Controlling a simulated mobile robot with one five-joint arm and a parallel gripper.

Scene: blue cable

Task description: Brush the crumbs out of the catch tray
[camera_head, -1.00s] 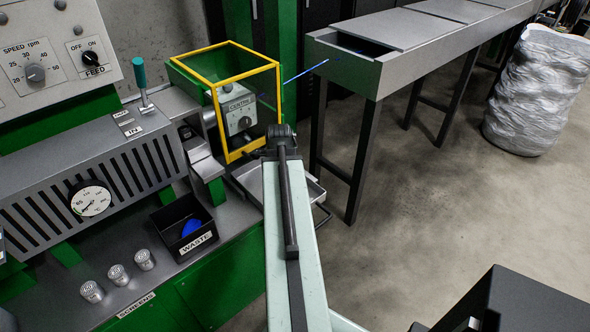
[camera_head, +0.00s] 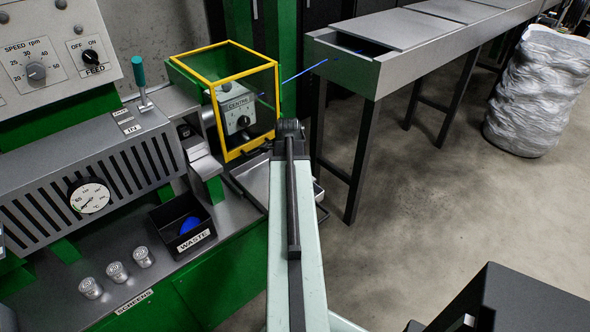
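The catch tray (camera_head: 252,177) is a shallow grey metal tray below the yellow-framed guard. My arm covers its middle, and a small part shows to the right of the arm. No crumbs can be made out in it, and no brush is visible. The dark end of my arm is above and beyond the tray, beside the guard's lower right corner. My gripper's fingers cannot be made out there, so I cannot tell whether they are open or shut or hold anything.
The yellow-framed guard (camera_head: 226,157) stands around a box marked CENTRE (camera_head: 236,106). A blue cable (camera_head: 297,75) runs right into a long grey trough (camera_head: 345,75). A black WASTE bin (camera_head: 170,226) holds something blue. Several small metal cups (camera_head: 116,271) stand at the front left.

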